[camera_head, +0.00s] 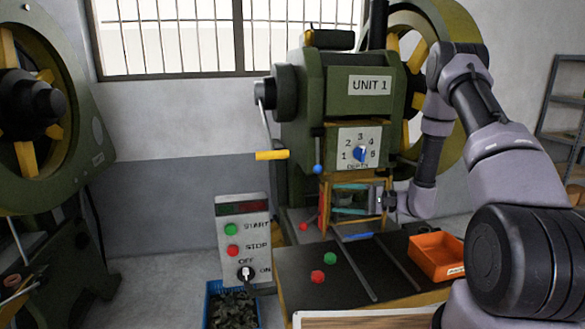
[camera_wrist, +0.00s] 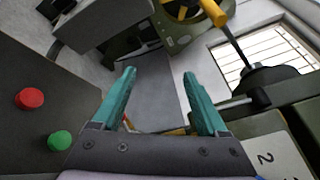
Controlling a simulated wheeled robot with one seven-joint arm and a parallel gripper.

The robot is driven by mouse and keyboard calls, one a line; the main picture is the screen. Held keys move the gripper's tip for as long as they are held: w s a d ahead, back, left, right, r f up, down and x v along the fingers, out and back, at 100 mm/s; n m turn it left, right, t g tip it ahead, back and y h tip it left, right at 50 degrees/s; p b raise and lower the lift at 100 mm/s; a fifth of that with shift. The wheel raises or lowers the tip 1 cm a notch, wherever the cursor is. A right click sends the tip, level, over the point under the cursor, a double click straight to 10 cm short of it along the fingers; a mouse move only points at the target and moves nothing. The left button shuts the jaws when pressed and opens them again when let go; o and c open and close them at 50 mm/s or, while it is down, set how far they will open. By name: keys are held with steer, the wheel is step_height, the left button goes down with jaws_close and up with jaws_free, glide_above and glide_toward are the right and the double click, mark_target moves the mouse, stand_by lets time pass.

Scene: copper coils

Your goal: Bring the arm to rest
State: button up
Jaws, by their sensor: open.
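My arm reaches in from the right of the head view and bends down beside the green press marked UNIT 1 (camera_head: 350,85). My gripper (camera_head: 336,198) is in front of the press's lower opening, below the numbered depth dial (camera_head: 360,153). Its two teal fingers point left and stand apart. In the wrist view my gripper (camera_wrist: 159,76) is open with nothing between the fingers. I cannot tell from the head view how close the fingers are to the yellow frame around the opening.
A control box (camera_head: 243,240) with START and STOP buttons stands left of the press table. Red and green buttons (camera_head: 318,276) sit on the dark table top. An orange bin (camera_head: 437,256) is at right. A yellow-handled lever (camera_head: 271,155) sticks out left. A blue crate (camera_head: 231,305) holds dark scrap.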

steer(key=s+r+n+g+h, duration=0.3)
steer(key=s+r, duration=0.4)
steer(key=r, duration=0.3)
steer(key=s+r+n+g+h, duration=0.25)
steer(key=s+r, duration=0.35)
steer(key=r, duration=0.3)
steer(key=s+d+r+t+h, duration=0.8)
steer(key=s+d+r+h, duration=0.1)
steer(key=s+r, duration=0.3)
steer(key=shift+s+d+r+m, duration=0.2)
steer(key=shift+s+r+m, duration=0.15)
steer(key=shift+s, duration=0.3)
steer(key=shift+t, duration=0.25)
